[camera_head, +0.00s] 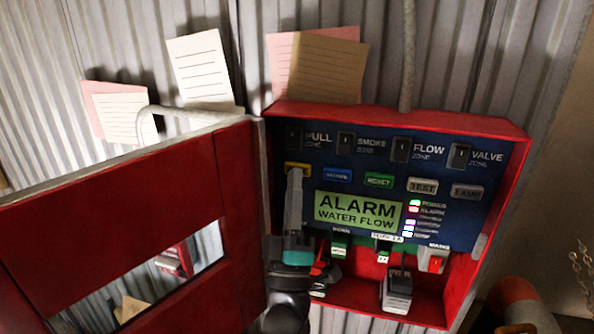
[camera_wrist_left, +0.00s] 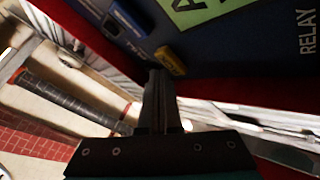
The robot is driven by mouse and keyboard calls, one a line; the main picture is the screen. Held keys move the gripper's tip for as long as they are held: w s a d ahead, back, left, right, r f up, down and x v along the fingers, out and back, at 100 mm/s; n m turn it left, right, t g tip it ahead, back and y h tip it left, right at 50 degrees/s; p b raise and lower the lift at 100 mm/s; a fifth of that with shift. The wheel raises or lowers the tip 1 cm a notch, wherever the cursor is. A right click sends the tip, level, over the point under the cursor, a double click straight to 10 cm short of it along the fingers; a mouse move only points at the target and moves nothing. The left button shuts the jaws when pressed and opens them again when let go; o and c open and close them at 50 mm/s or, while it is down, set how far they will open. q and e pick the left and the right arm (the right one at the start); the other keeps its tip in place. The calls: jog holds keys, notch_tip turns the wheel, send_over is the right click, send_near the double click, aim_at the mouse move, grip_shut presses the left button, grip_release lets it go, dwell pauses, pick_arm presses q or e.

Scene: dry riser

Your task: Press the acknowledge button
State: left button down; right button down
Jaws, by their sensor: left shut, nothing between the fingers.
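The alarm panel is a dark blue face (camera_head: 430,150) inside an open red cabinet. A yellow button (camera_head: 298,168) sits at the left end of its button row; its label is hidden or too small to read. The yellow button also shows in the left wrist view (camera_wrist_left: 170,61). My left gripper (camera_head: 294,174) is shut and empty, its tip pointing up just below the yellow button and overlapping its lower edge. In the left wrist view the fingertips (camera_wrist_left: 155,74) end right beside the button; I cannot tell whether they touch. My right gripper is not in view.
Blue (camera_head: 337,174), green RESET (camera_head: 379,180) and grey TEST (camera_head: 422,186) buttons lie to the right. The green display (camera_head: 358,209) reads ALARM WATER FLOW. The open red door (camera_head: 190,185) stands left. Small devices (camera_head: 397,290) fill the cabinet bottom.

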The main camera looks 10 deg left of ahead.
pick_arm(q)
jog(key=shift+w, duration=0.5)
dwell(0.6)
dwell(0.3)
jog(key=shift+s, duration=1)
jog(key=shift+p, duration=0.3)
jog(key=s+p, duration=0.1)
jog(key=s, duration=0.4)
jog(key=shift+a+p, duration=0.1)
jog(key=shift+p, duration=0.25)
